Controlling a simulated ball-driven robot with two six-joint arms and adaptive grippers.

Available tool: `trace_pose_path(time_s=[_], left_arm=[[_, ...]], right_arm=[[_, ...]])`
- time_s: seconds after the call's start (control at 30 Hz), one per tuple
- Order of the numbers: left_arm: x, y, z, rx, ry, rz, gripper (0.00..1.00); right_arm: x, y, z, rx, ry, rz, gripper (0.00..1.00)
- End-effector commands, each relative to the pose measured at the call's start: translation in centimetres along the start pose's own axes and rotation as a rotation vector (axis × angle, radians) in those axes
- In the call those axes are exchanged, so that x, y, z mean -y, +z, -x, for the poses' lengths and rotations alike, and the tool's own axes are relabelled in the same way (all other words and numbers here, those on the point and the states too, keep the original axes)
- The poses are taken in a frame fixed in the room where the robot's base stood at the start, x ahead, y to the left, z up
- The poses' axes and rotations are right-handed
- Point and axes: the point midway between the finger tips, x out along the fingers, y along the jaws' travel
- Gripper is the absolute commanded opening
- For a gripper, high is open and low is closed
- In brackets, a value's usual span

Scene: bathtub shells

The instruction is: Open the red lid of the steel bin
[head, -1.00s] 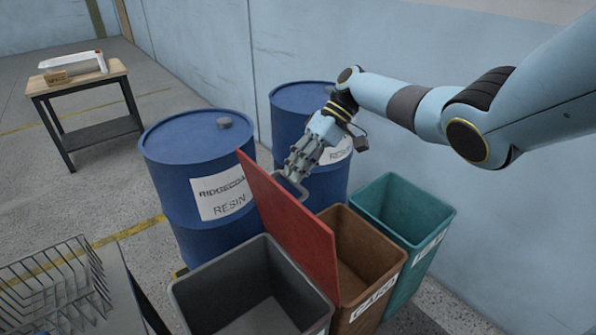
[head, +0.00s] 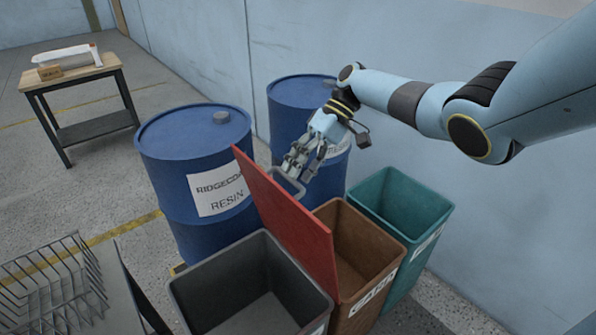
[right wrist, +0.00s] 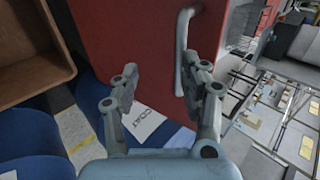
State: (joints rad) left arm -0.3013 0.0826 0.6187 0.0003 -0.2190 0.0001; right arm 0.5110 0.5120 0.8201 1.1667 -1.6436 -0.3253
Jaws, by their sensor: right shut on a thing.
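The red lid (head: 283,212) stands steeply raised at the side of the grey steel bin (head: 182,291), next to the brown bin. The steel bin's mouth is uncovered and its inside looks empty. My right gripper (head: 297,170) is at the lid's upper edge, shut on its grey handle (head: 287,183). In the right wrist view the lid (right wrist: 135,38) fills the middle, and the handle (right wrist: 182,45) runs down toward the fingers (right wrist: 163,92). The exact contact is hard to see. My left gripper is not in view.
The brown bin (head: 382,235) and teal bin (head: 432,210) stand open to the right. Two blue drums (head: 165,150) (head: 290,97) stand close behind. A wire rack (head: 55,285) is at lower left, and a small table (head: 75,76) stands far left. The wall is behind.

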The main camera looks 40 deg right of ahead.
Motion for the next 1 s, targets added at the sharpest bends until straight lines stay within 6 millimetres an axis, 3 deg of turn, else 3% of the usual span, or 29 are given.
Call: trace_pose_path(time_s=[0.3,0.5,1.0], left_arm=[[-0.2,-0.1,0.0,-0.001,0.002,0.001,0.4],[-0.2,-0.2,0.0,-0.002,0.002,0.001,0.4],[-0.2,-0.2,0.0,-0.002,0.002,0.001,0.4]], right_arm=[[0.1,0.0,7.0,-0.002,0.002,0.001,0.34],[0.2,-0.1,10.1,-0.004,-0.001,0.003,0.34],[0.4,-0.1,10.9,-0.003,-0.004,0.005,0.34]])
